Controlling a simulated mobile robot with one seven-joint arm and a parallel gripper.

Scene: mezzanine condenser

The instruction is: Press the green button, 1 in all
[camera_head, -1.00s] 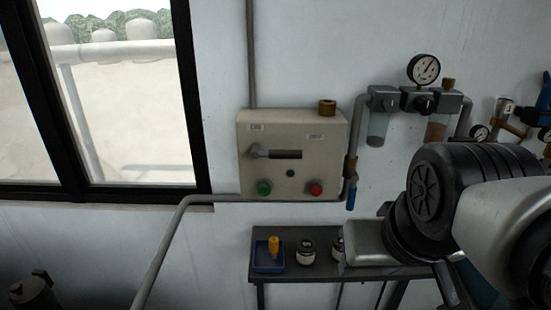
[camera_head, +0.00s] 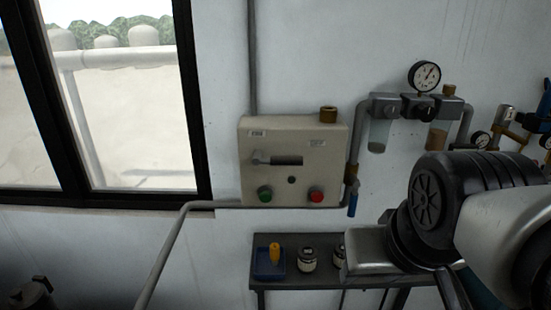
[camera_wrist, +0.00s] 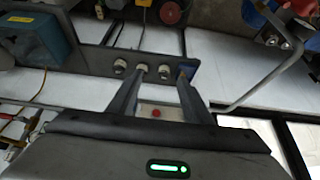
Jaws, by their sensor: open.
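The green button (camera_head: 265,194) is a small round knob at the lower left of a beige control box (camera_head: 297,135) on the wall. A red button (camera_head: 316,194) sits at the box's lower right. In the wrist view a red button (camera_wrist: 156,113) shows on a pale surface between the fingers; no green button can be made out there. My gripper (camera_wrist: 158,78) is open and empty, with its two fingers spread. In the head view my arm is at the right, apart from the box, and the fingers cannot be made out.
Below the box, a grey table (camera_head: 263,240) holds a blue tray (camera_head: 270,275) with a yellow item, and jars (camera_head: 307,260). Pipes and a blue-handled valve (camera_head: 352,203) run beside the box. A gauge (camera_head: 424,75) and filter bowls are at the upper right.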

